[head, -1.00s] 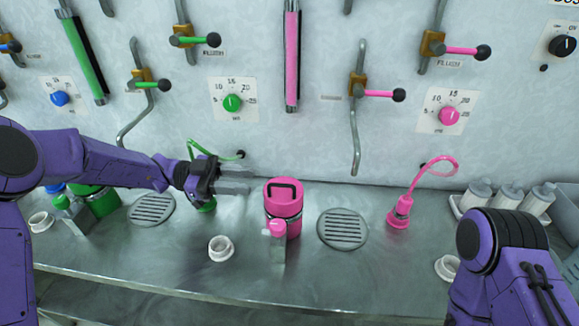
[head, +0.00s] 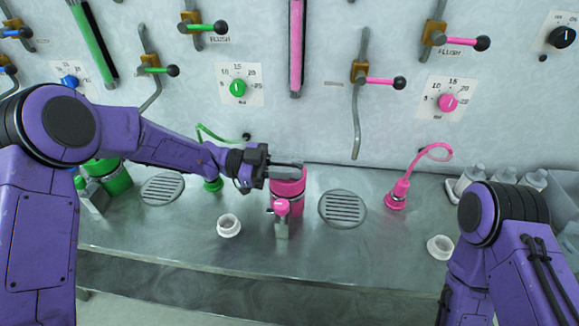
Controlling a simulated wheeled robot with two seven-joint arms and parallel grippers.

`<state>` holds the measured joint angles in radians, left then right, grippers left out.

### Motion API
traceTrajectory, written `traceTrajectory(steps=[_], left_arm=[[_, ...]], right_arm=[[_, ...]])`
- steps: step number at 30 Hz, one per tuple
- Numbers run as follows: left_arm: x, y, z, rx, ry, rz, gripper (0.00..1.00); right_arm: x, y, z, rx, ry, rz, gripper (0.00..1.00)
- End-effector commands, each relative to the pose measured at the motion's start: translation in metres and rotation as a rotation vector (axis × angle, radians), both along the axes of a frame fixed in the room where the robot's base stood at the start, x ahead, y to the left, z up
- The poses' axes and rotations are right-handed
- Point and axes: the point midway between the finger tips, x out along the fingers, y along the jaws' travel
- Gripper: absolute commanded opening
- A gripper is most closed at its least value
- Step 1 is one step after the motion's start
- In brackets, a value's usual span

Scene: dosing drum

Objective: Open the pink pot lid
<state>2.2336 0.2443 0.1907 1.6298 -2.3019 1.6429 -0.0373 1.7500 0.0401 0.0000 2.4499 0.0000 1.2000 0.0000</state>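The pink pot (head: 296,208) stands on the metal counter in the middle of the head view. Its pink lid (head: 290,187) is on top, and the lid's black handle is hidden behind my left gripper. My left gripper (head: 290,170) reaches in from the left with its fingers level over the lid, where the handle is. I cannot tell whether the fingers are closed on the handle. My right arm shows at the lower right, but its gripper is out of view.
A small pink-topped dispenser (head: 281,222) stands close in front of the pot. A white cup (head: 228,226) is to the left, a round drain grate (head: 342,208) to the right. A pink hose nozzle (head: 398,194) stands further right. Levers hang on the wall behind.

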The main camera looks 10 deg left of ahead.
Motion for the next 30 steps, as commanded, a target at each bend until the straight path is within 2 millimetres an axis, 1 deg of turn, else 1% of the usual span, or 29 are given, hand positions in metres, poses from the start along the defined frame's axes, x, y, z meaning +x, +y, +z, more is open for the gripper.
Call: traceTrajectory(steps=[8, 14, 24, 30], left_arm=[[0.001, 0.001, 0.001, 0.003, 0.003, 0.002, 0.00], [0.007, 0.001, 0.006, 0.005, 0.059, 0.002, 0.00], [0.030, 0.001, 0.022, 0.005, 0.297, 0.001, 0.00], [0.045, 0.000, 0.027, 0.003, 0.437, 0.001, 0.00]], right_arm=[[0.000, 0.000, 0.000, 0.000, 0.000, 0.000, 1.00], [0.000, 0.000, 0.003, 0.000, 0.000, 0.000, 1.00], [0.000, 0.000, 0.011, 0.000, 0.000, 0.000, 1.00], [0.000, 0.000, 0.011, 0.000, 0.000, 0.000, 1.00]])
